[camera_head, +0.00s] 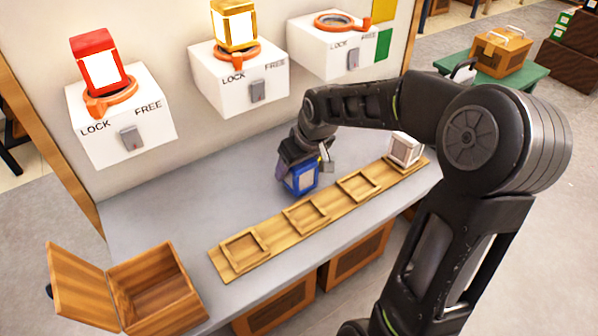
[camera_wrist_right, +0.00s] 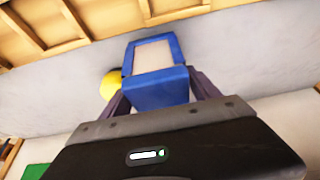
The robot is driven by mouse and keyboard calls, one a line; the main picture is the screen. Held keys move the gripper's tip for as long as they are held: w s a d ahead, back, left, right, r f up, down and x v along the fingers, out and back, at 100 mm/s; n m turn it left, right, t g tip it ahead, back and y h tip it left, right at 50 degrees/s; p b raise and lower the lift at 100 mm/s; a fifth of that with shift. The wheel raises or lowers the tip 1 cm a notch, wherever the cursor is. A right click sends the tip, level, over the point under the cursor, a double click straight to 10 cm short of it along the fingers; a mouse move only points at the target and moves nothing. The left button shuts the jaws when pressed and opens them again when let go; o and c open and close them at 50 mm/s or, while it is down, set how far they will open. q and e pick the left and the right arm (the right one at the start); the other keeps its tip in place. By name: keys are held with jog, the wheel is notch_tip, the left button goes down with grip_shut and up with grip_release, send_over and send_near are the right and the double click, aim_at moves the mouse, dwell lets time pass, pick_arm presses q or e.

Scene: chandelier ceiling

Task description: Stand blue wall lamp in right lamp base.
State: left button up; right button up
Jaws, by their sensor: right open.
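The blue wall lamp (camera_head: 301,180) is low over the grey counter, behind the wooden rack; I cannot tell whether it touches the counter. My right gripper (camera_head: 303,166) is at the lamp from above, its jaws open. In the right wrist view the blue lamp (camera_wrist_right: 158,92), with a pale panel, sits between the fingers of the right gripper (camera_wrist_right: 160,86). The right lamp base (camera_head: 335,50) is a white wall box with an empty orange ring (camera_head: 338,21) and a grey lever (camera_head: 353,59). My left gripper is not in view.
A red lamp (camera_head: 98,66) stands in the left base and a yellow lamp (camera_head: 235,25) in the middle base. A white lamp (camera_head: 405,148) sits at the right end of the wooden rack (camera_head: 275,228); the rack's other frames are empty. An open wooden box (camera_head: 150,285) stands front left.

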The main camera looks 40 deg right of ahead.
jog(key=shift+c, duration=0.4)
jog(key=c, duration=1.3)
jog(key=shift+r, duration=0.1)
notch_tip(320, 180, up, 10)
jog(key=shift+f, duration=0.1)
dwell(0.6)
